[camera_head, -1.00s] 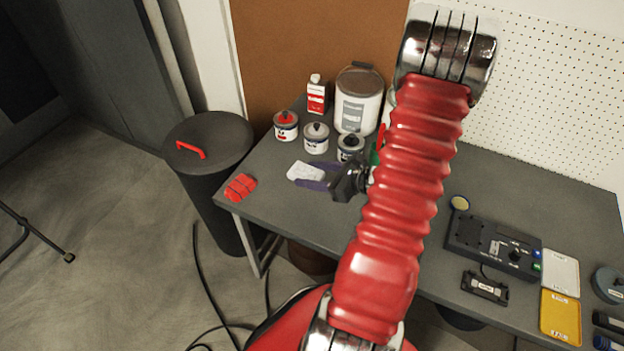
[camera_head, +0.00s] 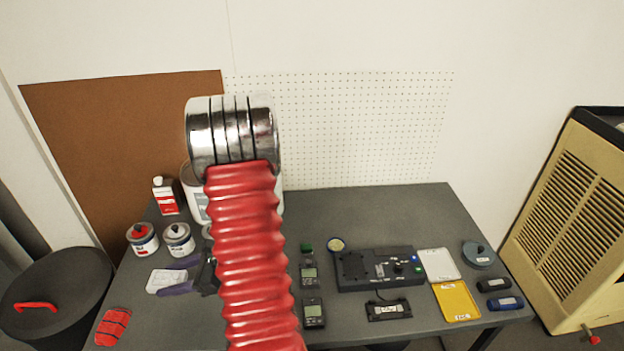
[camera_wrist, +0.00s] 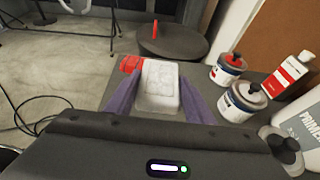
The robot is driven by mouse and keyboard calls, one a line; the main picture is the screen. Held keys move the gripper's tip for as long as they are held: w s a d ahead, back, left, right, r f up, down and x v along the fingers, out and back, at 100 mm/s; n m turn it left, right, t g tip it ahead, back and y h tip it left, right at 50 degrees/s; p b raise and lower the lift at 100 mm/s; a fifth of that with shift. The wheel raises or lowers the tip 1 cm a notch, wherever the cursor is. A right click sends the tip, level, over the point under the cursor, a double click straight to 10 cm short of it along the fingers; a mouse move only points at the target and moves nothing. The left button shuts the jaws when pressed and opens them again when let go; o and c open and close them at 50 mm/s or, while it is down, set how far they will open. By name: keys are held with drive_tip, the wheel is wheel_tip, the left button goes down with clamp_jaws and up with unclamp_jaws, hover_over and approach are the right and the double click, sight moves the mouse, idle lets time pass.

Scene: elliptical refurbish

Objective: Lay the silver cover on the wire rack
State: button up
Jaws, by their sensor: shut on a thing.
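My gripper (camera_head: 178,276) has purple fingers and is shut on a pale, rounded-rectangular silver-white cover (camera_head: 163,281) near the left end of the grey table. In the wrist view, the cover (camera_wrist: 160,88) sits between the two fingers of my gripper (camera_wrist: 162,82), with faint raised markings on its face. It appears to be held above the tabletop, but the exact height is hard to tell. My red arm hides part of the table's middle. I see no wire rack in these views.
Paint cans (camera_head: 143,238) and a red-white bottle (camera_head: 167,196) stand behind the cover. A red bundle (camera_head: 113,326) lies at the left edge, beside a dark lidded bin (camera_head: 60,290). Handheld meters, a black device (camera_head: 378,268), a yellow tray (camera_head: 456,301) and a white tray (camera_head: 438,265) occupy the right.

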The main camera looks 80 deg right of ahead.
drive_tip(key=w+a+r, duration=0.5)
drive_tip(key=w+a, duration=0.2)
drive_tip(key=a, duration=0.3)
drive_tip(key=w+a+r, duration=0.6)
drive_tip(key=w+a, duration=0.2)
drive_tip(key=a, duration=0.2)
drive_tip(key=shift+r, duration=0.25)
drive_tip(key=shift+s, duration=0.1)
